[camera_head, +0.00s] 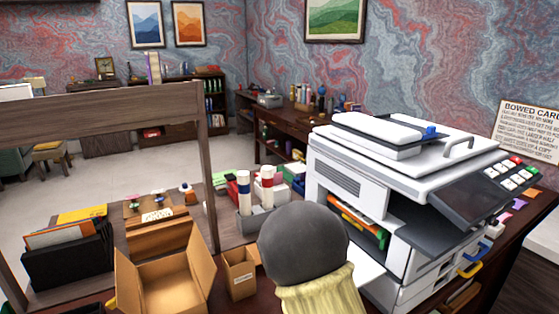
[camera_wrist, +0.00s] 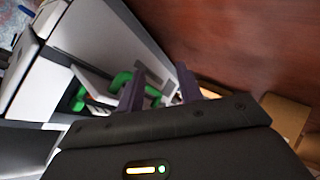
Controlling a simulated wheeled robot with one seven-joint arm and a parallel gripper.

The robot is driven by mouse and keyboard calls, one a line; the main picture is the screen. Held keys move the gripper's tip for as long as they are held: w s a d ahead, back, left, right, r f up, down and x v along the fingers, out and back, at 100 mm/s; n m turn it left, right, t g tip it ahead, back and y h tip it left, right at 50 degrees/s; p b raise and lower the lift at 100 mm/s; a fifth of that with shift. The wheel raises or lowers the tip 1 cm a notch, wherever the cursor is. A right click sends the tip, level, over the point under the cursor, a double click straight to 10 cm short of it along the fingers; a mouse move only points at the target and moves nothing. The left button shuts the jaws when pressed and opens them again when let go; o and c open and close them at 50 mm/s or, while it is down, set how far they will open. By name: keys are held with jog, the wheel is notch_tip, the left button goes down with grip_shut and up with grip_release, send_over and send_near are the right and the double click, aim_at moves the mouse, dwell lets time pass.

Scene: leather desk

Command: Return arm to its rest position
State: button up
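My gripper (camera_wrist: 160,80) shows in the wrist view, with its two dark purple fingers apart. I see nothing held between them; green printer parts (camera_wrist: 122,80) show behind and beside the left finger. The gripper points toward the white printer (camera_wrist: 90,35), close to its side. In the head view, a grey rounded part with a pale yellow ribbed sleeve, which looks like my arm, stands in front of the printer (camera_head: 345,170). The gripper itself is hidden in the head view.
An open cardboard box (camera_head: 165,285) and a smaller carton (camera_head: 240,275) stand left of the arm. A wooden frame (camera_head: 100,110) crosses the left side. Black file holder (camera_head: 68,258) stands far left.

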jog(key=s+d+r+m+g+y+p, duration=0.2)
jog(key=s+r+m+g+y+p, duration=0.2)
jog(key=s+r, duration=1.1)
jog(key=s+g+y+p, duration=0.1)
jog(key=s+g+p, duration=0.1)
jog(key=g+p, duration=0.1)
jog(key=shift+s+r+m+p, duration=0.15)
jog(key=shift+r+m+p, duration=0.25)
jog(key=shift+p, duration=0.25)
